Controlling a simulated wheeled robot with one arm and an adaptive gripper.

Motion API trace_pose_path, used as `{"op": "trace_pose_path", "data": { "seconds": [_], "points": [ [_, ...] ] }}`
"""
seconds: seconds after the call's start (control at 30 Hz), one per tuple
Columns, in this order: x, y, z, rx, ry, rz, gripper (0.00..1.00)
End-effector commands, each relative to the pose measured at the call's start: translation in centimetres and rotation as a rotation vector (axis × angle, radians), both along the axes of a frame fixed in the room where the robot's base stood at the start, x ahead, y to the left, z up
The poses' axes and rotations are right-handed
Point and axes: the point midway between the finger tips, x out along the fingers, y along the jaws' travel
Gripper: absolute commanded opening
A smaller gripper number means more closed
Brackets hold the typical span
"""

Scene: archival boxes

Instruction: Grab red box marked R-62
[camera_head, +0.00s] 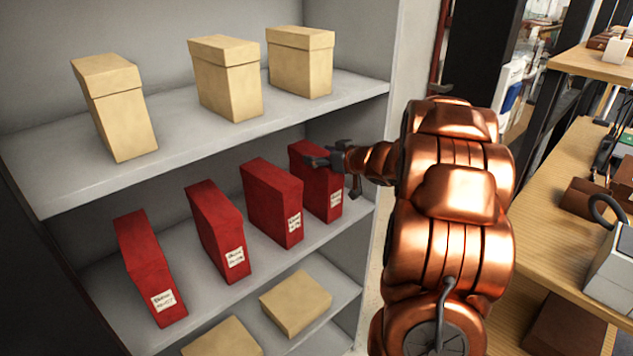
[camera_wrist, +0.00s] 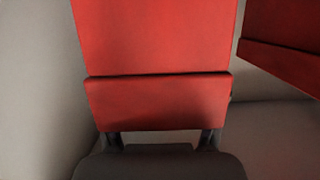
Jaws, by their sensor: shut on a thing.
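Several upright red boxes with white labels stand in a row on the middle shelf. My gripper (camera_head: 328,160) is at the rightmost red box (camera_head: 322,195), with its fingers at the upper part of that box. In the wrist view the same red box (camera_wrist: 155,40) fills the middle, and the two fingers (camera_wrist: 160,138) reach its near edge from both sides, shut on it. The box stands upright at the shelf's right end. Its label is too small to read, so I cannot tell whether it says R-62.
Another red box (camera_head: 272,202) stands just left of the held one; it shows at right in the wrist view (camera_wrist: 285,35). Two more red boxes (camera_head: 218,230) (camera_head: 150,268) stand further left. Tan boxes (camera_head: 225,78) stand above, others (camera_head: 297,303) below. The shelf's side panel is close at right.

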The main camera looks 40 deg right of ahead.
Motion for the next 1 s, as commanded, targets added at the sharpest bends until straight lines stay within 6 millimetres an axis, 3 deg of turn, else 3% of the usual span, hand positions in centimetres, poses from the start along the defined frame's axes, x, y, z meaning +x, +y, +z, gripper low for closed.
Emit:
{"op": "trace_pose_path", "data": {
  "seconds": [0.3, 0.67, 1.0],
  "points": [
    [-0.1, 0.0, -0.3, -0.002, 0.005, 0.000, 0.00],
    [-0.1, -0.1, 0.2, -0.004, 0.005, 0.000, 0.00],
    [0.0, 0.0, 3.5, -0.007, -0.001, 0.001, 0.00]
  ]
}}
